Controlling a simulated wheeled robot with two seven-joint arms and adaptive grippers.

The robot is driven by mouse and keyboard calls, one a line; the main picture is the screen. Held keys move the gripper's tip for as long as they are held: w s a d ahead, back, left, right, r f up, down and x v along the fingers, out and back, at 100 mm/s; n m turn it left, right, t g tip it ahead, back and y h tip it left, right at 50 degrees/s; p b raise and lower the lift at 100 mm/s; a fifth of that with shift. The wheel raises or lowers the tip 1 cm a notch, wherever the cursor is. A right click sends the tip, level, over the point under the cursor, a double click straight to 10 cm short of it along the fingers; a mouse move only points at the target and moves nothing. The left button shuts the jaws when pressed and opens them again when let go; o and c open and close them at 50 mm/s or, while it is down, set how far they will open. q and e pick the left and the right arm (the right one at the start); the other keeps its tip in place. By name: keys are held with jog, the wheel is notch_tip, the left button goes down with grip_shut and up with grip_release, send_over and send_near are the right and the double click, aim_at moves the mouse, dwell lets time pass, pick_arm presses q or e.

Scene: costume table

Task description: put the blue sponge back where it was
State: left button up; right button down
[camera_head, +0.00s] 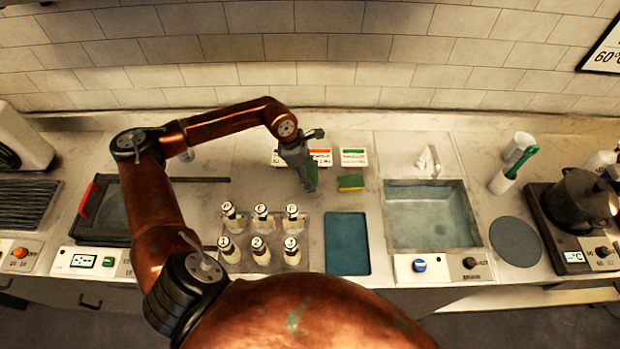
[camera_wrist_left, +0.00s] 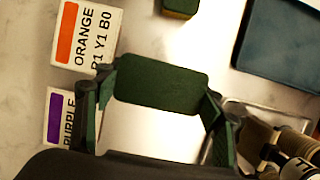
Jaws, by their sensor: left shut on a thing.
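My left gripper (camera_head: 309,182) is at the back of the counter, left of the yellow and green sponge (camera_head: 350,183). In the left wrist view, its two fingers (camera_wrist_left: 160,92) are shut on a flat block with a dark green face, the held sponge (camera_wrist_left: 160,86). No blue side of it shows clearly. Whether it touches the counter (camera_head: 190,210) I cannot tell. The yellow and green sponge also shows at the top of the wrist view (camera_wrist_left: 181,8). My right gripper is not in view.
An orange card (camera_wrist_left: 85,35) and a purple card (camera_wrist_left: 60,115) stand close to my left gripper. A green-striped card (camera_head: 354,157) is behind the yellow and green sponge. Several bottles in a rack (camera_head: 270,222), a blue tray (camera_head: 347,244) and a sink (camera_head: 430,215) lie nearer.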

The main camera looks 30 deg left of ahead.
pick_arm(q)
notch_tip(320, 180, down, 2)
jog(key=shift+f, duration=0.25)
jog(key=shift+s, duration=0.1)
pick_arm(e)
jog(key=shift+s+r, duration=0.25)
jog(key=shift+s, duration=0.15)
pick_arm(q)
jog(key=shift+f+b, duration=0.3)
jog(key=shift+f, duration=0.25)
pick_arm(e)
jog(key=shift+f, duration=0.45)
pick_arm(q)
jog(key=shift+f, duration=0.1)
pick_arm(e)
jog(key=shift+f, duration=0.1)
pick_arm(q)
jog(key=o, duration=1.5)
jog(key=shift+o, duration=0.2)
jog(key=shift+r, duration=0.2)
